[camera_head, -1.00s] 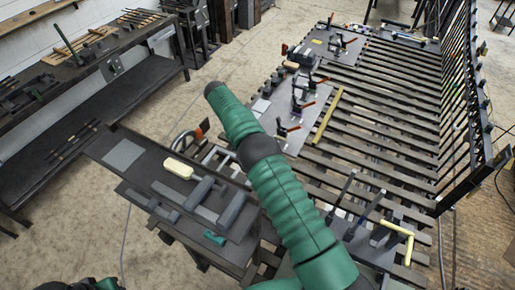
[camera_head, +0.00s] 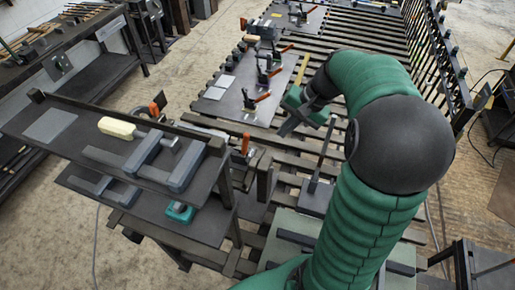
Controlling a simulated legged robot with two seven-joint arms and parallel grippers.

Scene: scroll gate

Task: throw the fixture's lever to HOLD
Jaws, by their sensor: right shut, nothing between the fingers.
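My right gripper (camera_head: 287,128) is shut and empty, above the slatted table (camera_head: 355,26). Its arm comes from the bottom right and bends over at a black elbow. Toggle clamps with orange handles stand on a grey plate left of the gripper; the nearest clamp (camera_head: 251,99) is apart from it in the picture. An upright dark lever-like rod (camera_head: 323,150) on a small base plate (camera_head: 317,197) stands just below and right of the gripper. I see no readable HOLD mark and cannot tell which lever is the fixture's. My left gripper is not in view.
A dark raised shelf (camera_head: 50,125) at the left carries grey bar fixtures (camera_head: 180,165) and a pale yellow block (camera_head: 117,127). Orange handles (camera_head: 245,143) rise by its right end. A tall barred frame (camera_head: 440,60) edges the table's right side. Concrete floor lies open beyond.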

